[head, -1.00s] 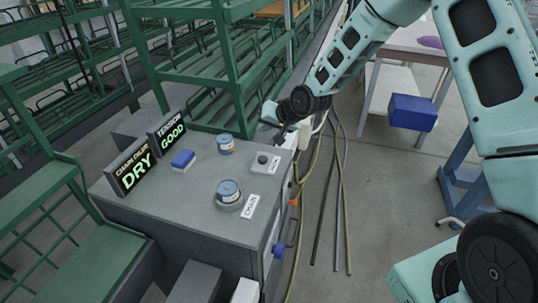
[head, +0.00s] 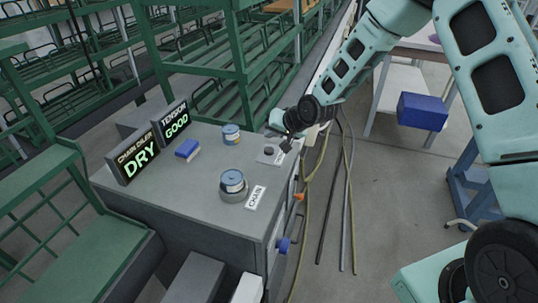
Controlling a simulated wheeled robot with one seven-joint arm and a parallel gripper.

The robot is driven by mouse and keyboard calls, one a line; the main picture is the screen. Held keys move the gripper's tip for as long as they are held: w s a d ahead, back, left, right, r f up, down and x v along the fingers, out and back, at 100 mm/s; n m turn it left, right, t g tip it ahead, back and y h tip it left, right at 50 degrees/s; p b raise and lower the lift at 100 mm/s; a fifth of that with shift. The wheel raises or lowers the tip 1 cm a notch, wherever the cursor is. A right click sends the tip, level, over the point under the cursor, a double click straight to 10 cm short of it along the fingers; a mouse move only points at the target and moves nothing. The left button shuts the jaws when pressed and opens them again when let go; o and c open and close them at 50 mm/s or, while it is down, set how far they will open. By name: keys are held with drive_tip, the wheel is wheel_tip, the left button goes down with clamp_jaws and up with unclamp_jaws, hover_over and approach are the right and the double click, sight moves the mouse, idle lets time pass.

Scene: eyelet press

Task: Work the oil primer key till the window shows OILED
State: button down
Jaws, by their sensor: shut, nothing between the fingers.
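The chain oiler window (head: 137,160) stands on the left of the grey cabinet top and reads DRY. A small dark round key (head: 268,151) on a light plate sits near the cabinet's far right corner; I take it for the oil primer key, but its label is partly covered and too small to read. My gripper (head: 288,144) is shut and empty, pointing down just to the right of the key, over its label. I cannot tell whether the fingertips touch the key or plate.
The tension window (head: 175,121) reads GOOD. On the cabinet top (head: 190,178) stand a blue block (head: 187,150), a blue tin (head: 231,134) and a tin on a round base (head: 232,183) beside a CHAIN label (head: 256,197). Green racks (head: 200,65) rise behind; cables (head: 335,200) lie right.

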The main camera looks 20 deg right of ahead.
sight(271, 151)
drive_tip(key=shift+f+b, duration=0.7)
drive_tip(key=shift+f, duration=0.7)
drive_tip(key=shift+f, duration=0.1)
idle(0.8)
drive_tip(key=shift+f+b, duration=0.3)
drive_tip(key=shift+f+b, duration=0.45)
drive_tip(key=shift+f, duration=0.1)
idle(0.7)
drive_tip(key=shift+r, duration=0.1)
drive_tip(key=shift+r+p, duration=0.65)
drive_tip(key=shift+r, duration=0.2)
drive_tip(key=shift+r, duration=0.1)
drive_tip(key=shift+r+p, duration=1.7)
drive_tip(key=shift+r, duration=0.8)
